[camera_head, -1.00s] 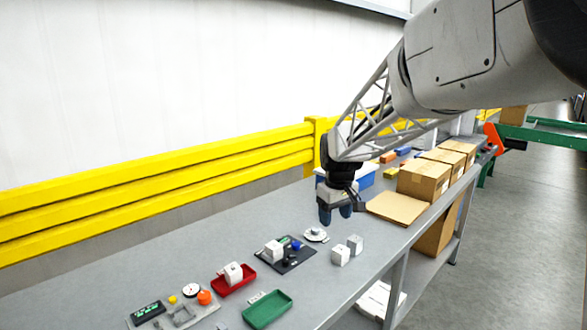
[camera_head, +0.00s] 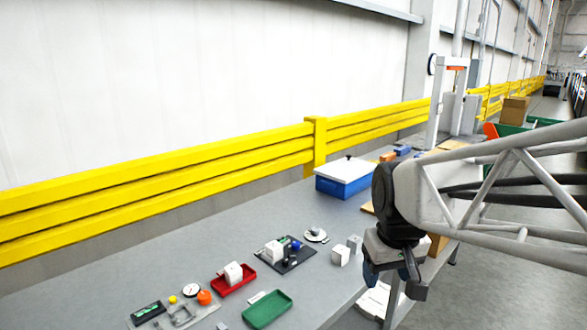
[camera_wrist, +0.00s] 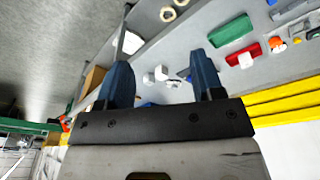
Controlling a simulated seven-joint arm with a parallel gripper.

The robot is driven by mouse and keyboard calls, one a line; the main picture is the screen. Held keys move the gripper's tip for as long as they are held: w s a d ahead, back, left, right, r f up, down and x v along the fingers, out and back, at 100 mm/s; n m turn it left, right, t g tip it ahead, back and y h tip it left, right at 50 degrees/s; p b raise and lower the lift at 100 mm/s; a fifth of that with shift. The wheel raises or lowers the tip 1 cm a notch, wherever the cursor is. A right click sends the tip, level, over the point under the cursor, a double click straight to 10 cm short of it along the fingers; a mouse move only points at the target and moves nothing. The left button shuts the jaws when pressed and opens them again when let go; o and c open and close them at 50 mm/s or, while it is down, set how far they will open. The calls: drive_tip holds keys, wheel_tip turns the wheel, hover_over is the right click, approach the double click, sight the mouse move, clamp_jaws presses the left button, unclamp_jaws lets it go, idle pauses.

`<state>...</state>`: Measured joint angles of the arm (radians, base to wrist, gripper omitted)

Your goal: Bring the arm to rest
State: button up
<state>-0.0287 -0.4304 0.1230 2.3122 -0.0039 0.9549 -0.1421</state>
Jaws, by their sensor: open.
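My gripper (camera_head: 390,280) hangs in front of the table's right front edge in the head view, near two small white-grey blocks. Its two blue fingers stand wide apart with nothing between them in the wrist view (camera_wrist: 158,85). The grey table (camera_head: 130,265) runs below and to the left. My arm reaches in from the right and hides part of the table's far end.
On the table are a green tray (camera_head: 268,309), a red tray (camera_head: 233,279), a black board (camera_head: 287,254), white blocks (camera_head: 340,255) and a blue box with a white lid (camera_head: 346,177). A yellow guard rail (camera_head: 160,185) runs behind. Open floor lies right of the table.

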drive_tip(key=s+f+m, duration=0.1)
drive_tip(key=s+f, duration=0.1)
drive_tip(key=s, duration=0.4)
drive_tip(key=s+d+f+m, duration=0.1)
drive_tip(key=s, duration=0.5)
drive_tip(key=shift+s+d+f+t, duration=0.3)
drive_tip(key=shift+s+f, duration=0.05)
idle(0.5)
